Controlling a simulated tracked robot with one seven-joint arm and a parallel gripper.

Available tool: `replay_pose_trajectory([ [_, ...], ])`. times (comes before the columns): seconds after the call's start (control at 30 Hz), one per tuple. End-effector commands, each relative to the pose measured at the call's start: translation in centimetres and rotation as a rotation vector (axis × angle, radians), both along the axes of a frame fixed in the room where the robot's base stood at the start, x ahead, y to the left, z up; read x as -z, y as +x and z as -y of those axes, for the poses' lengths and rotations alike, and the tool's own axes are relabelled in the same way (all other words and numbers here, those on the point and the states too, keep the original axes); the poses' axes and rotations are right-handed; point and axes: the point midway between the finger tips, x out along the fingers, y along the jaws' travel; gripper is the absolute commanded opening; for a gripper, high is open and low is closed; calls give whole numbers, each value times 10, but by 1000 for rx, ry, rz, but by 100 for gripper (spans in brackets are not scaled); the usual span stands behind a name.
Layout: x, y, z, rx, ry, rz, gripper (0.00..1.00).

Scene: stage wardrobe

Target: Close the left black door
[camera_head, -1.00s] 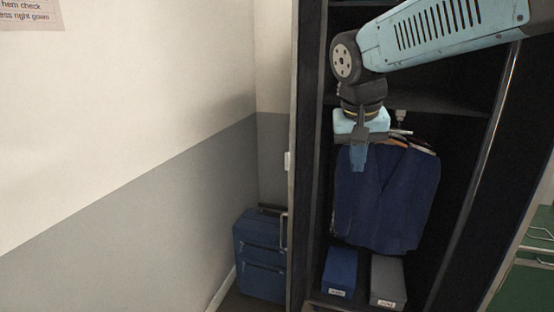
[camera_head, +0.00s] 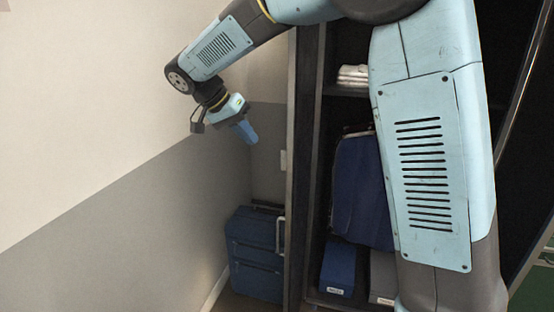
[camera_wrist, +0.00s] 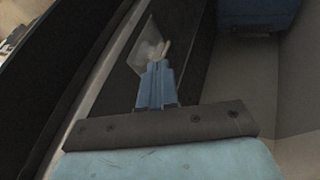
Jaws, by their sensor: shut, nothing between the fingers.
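The left black door (camera_head: 302,200) stands open in the head view, seen nearly edge-on as a tall dark strip with a grey edge. A small pale handle (camera_head: 284,160) sticks out on its left, outer side. My gripper (camera_head: 250,138) is shut and empty, left of the door, between it and the wall. In the wrist view the blue fingers (camera_wrist: 160,70) point at a pale plate (camera_wrist: 149,45) with a whitish handle on a dark face that seems to be the door's outer side. I cannot tell whether the fingertips touch it; they overlap its lower part in the picture.
A blue suitcase (camera_head: 256,255) stands on the floor left of the door, near the wall (camera_head: 120,220). Right of the door is the open wardrobe with a hanging blue garment (camera_head: 358,190), a blue box (camera_head: 339,268) and folded white cloth (camera_head: 353,74). My arm hides much of it.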

Motion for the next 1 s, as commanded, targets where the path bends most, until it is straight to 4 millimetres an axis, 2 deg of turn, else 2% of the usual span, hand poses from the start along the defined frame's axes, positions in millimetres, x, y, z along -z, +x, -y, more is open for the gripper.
replay_pose_trajectory([
  [0.1,4,0,-10,0,-11,9,0],
  [0.27,16,1,-6,-7,-11,10,0],
  [0.77,85,16,41,-11,-12,7,0],
  [1.0,82,5,69,-12,-10,10,0],
])
